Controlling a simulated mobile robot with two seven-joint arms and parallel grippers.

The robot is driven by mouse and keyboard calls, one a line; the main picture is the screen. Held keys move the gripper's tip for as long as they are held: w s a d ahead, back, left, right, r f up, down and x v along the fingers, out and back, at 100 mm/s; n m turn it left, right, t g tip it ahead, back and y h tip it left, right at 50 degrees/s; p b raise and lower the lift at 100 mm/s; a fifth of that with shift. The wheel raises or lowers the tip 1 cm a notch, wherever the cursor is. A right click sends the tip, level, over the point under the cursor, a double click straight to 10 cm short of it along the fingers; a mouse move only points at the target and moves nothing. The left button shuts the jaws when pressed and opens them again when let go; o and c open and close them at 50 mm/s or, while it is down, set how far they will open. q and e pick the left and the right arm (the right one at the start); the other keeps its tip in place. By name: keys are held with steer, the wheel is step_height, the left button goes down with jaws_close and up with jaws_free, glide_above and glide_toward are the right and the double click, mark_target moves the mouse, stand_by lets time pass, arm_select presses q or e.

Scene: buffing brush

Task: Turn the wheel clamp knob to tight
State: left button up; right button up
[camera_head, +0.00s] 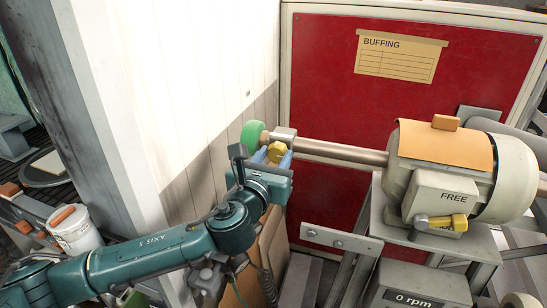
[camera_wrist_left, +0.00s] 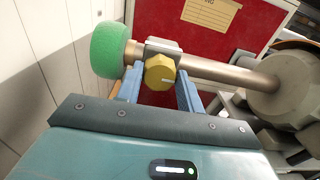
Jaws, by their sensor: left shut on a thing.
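The yellow wheel clamp knob (camera_head: 276,152) sits on a grey clamp block (camera_head: 284,134) on the shaft, beside the green buffing wheel (camera_head: 252,134). In the left wrist view the knob (camera_wrist_left: 159,73) faces me and has a small pale mark at its lower right. My left gripper (camera_head: 278,157) has its blue fingers on both sides of the knob, shut on it. The fingers also show in the left wrist view (camera_wrist_left: 160,86). Any tight or loose lettering near the knob is not visible. My right gripper is not in view.
The shaft (camera_head: 340,153) runs right to the cream motor (camera_head: 460,155), whose box reads FREE above a yellow lever (camera_head: 440,222). A grey box (camera_head: 415,290) reads 0 rpm. A red panel (camera_head: 340,80) stands behind, a white wall (camera_head: 190,80) at left.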

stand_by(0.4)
arm_select(q)
steer(key=o, duration=1)
steer(key=shift+s, duration=0.1)
steer(key=b+v, duration=0.2)
steer(key=v, duration=1.1)
step_height(320, 180, down, 17)
steer(key=s+n+g, duration=0.2)
steer(key=n+g, duration=0.3)
steer(key=n, duration=1.4)
steer(key=s+a+f+n+g+y, duration=0.1)
steer(key=s+a+f+n, duration=0.4)
steer(key=f+n, duration=0.4)
steer(key=s+a+f+n+g+y, duration=0.1)
steer(key=s+a+f+n, duration=0.4)
steer(key=s+f+n, duration=0.2)
step_height(320, 180, down, 2)
steer(key=shift+a+f+n+y, duration=0.2)
steer(key=shift+a+n+y, duration=0.15)
steer(key=shift+n, duration=0.65)
